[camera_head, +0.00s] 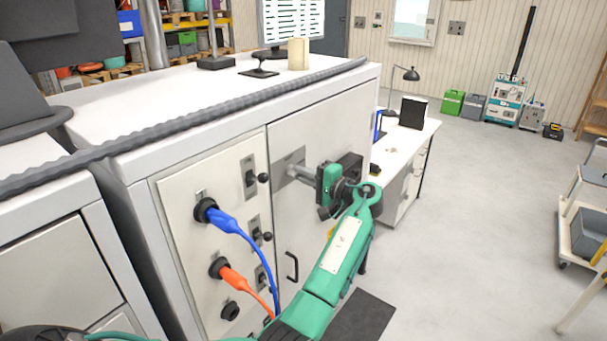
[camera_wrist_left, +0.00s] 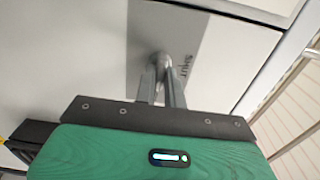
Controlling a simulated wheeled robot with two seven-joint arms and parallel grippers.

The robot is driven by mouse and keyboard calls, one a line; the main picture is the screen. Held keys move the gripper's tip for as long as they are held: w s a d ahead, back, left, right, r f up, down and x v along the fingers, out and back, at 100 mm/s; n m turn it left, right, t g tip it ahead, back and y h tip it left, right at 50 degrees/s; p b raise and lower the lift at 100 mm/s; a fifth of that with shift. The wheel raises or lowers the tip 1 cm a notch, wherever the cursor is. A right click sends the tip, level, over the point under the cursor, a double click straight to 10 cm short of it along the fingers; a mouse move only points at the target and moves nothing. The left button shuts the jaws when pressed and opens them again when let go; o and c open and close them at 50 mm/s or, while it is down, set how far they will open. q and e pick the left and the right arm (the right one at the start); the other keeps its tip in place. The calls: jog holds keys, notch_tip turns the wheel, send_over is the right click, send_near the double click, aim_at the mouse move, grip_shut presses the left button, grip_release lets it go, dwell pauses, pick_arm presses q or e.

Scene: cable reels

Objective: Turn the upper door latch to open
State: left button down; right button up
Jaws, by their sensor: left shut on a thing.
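The upper door latch sits on a grey plate (camera_head: 287,166) near the top of the white cabinet door (camera_head: 310,125). My left gripper (camera_head: 303,173) is at the latch, its green body out in front of the door. In the left wrist view, the two fingers (camera_wrist_left: 161,88) close around the rounded metal latch (camera_wrist_left: 160,60) against the plate. A short dark word is printed on the plate beside it. The latch is mostly hidden by the fingers in the head view. The door looks flush with the cabinet. My right gripper is not in view.
Left of the door, a panel holds a blue plug (camera_head: 222,218), an orange plug (camera_head: 233,277) and black levers. A black door handle (camera_head: 292,267) sits lower down. A white desk (camera_head: 408,150) stands behind on the right. The floor at right is mostly clear.

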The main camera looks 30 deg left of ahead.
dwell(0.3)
pick_arm(q)
jog(key=c, duration=1.5)
grip_release()
jog(key=d+b, duration=0.2)
jog(key=d, duration=0.2)
jog(key=d+b, duration=0.1)
jog(key=d, duration=0.4)
jog(key=s+d+b, duration=0.1)
jog(key=d+b, duration=0.1)
jog(key=d, duration=0.3)
jog(key=shift+b, duration=0.3)
jog(key=shift+a+f, duration=0.1)
